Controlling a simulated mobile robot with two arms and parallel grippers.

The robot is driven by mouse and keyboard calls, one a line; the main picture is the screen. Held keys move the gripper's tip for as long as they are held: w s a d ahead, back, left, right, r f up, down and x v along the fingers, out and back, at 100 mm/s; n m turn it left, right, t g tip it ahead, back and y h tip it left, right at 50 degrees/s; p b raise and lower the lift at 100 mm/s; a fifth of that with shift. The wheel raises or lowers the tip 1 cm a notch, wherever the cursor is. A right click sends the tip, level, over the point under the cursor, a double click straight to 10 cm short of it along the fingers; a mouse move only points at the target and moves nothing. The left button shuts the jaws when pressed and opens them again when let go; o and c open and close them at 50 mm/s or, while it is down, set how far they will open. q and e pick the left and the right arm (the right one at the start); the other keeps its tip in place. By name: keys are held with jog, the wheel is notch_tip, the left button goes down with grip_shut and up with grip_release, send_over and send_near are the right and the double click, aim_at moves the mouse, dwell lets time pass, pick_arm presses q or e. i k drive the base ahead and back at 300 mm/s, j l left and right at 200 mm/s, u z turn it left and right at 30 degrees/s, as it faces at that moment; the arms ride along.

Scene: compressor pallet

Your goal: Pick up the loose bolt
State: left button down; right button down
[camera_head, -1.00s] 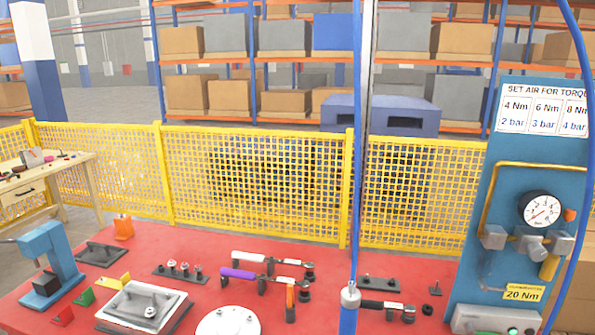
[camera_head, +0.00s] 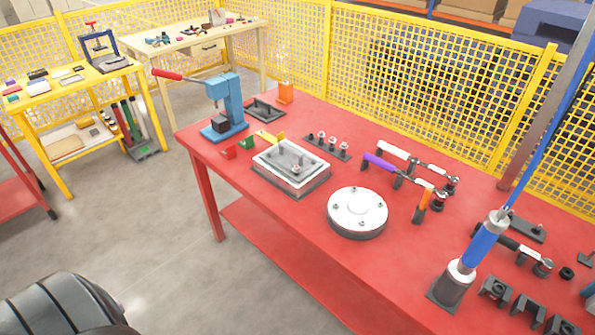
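I cannot single out a loose bolt for certain. A small bolt-like piece (camera_head: 296,168) stands on the grey plate (camera_head: 281,155) in a white-rimmed tray. A round white cover (camera_head: 357,208) with several small bolt heads lies on the red table. A dark rack (camera_head: 335,150) behind the tray holds several upright bolt-like pieces. Neither of my grippers is in view.
The red table (camera_head: 300,233) also carries a blue press (camera_head: 226,105), torque tools (camera_head: 396,158) and a blue-and-silver upright tool (camera_head: 478,245). Black brackets (camera_head: 527,310) lie at the right. Yellow mesh fencing (camera_head: 430,90) stands behind.

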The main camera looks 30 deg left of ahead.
aim_at(296, 169)
jog(key=j+z, duration=0.1)
jog(key=z, duration=0.45)
jog(key=j+z, duration=0.3)
jog(key=j, duration=0.2)
jog(key=j+z, duration=0.3)
jog(key=j, duration=0.2)
jog(key=k+j+z, duration=0.3)
jog(key=j, duration=0.15)
jog(key=i, duration=0.1)
